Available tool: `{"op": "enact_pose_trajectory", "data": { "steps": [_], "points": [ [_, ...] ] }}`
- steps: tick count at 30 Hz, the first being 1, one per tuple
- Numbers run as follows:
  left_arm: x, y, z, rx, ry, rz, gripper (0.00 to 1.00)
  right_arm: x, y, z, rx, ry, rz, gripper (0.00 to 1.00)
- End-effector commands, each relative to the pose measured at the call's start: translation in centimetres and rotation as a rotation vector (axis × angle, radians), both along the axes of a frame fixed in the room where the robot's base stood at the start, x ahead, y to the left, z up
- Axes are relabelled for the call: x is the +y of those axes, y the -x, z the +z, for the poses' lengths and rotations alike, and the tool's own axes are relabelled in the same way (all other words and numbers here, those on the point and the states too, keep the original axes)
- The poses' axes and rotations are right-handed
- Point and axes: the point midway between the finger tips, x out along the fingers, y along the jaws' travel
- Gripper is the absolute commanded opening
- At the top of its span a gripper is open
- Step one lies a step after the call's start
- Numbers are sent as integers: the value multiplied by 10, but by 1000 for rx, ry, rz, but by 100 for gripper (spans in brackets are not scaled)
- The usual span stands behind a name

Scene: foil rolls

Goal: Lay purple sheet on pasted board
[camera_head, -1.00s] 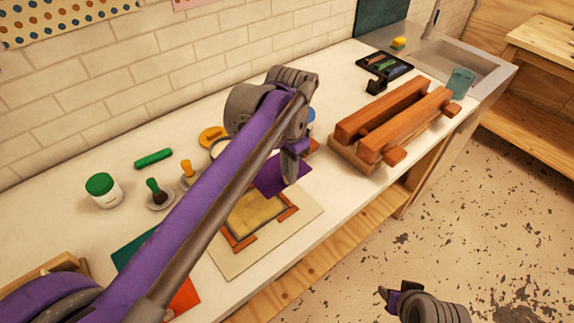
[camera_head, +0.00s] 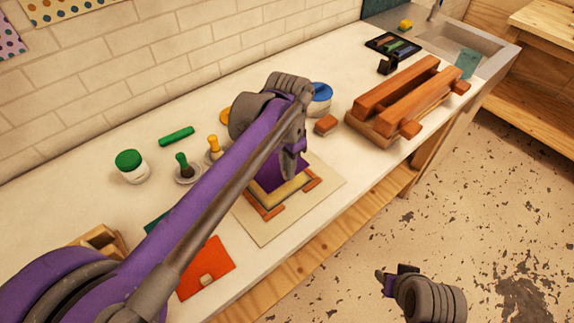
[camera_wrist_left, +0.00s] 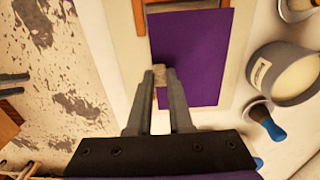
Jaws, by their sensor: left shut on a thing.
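The purple sheet (camera_head: 270,177) hangs over the upper part of the yellowish pasted board (camera_head: 268,203), whose front strip still shows between brown corner guides (camera_head: 270,212). It also shows flat in the left wrist view (camera_wrist_left: 200,60). My left gripper (camera_head: 289,176) is shut on the purple sheet by a small pale tab at its edge (camera_wrist_left: 159,76). I cannot tell whether the sheet touches the board. My right gripper (camera_head: 388,279) is off over the floor, away from the bench; its jaw opening is unclear.
The guides sit on a pale base mat (camera_head: 266,234). An orange sheet (camera_head: 207,262) lies left of it.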

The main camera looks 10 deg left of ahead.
Motion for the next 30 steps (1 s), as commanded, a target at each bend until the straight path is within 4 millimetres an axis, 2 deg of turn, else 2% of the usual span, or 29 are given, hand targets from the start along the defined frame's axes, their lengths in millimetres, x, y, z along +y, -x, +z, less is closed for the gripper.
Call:
{"op": "enact_pose_trajectory", "data": {
  "steps": [9, 15, 30],
  "points": [
    [0, 1, -33, 1, 0, 0, 0, 0, 7, -27, 13, 0, 0, 50],
    [0, 0, -50, 1, 0, 0, 0, 0, 9, -37, 17, 0, 0, 50],
    [0, 0, -55, 0, 0, 0, 0, 0, 10, -40, 18, 0, 0, 50]
  ]
}}
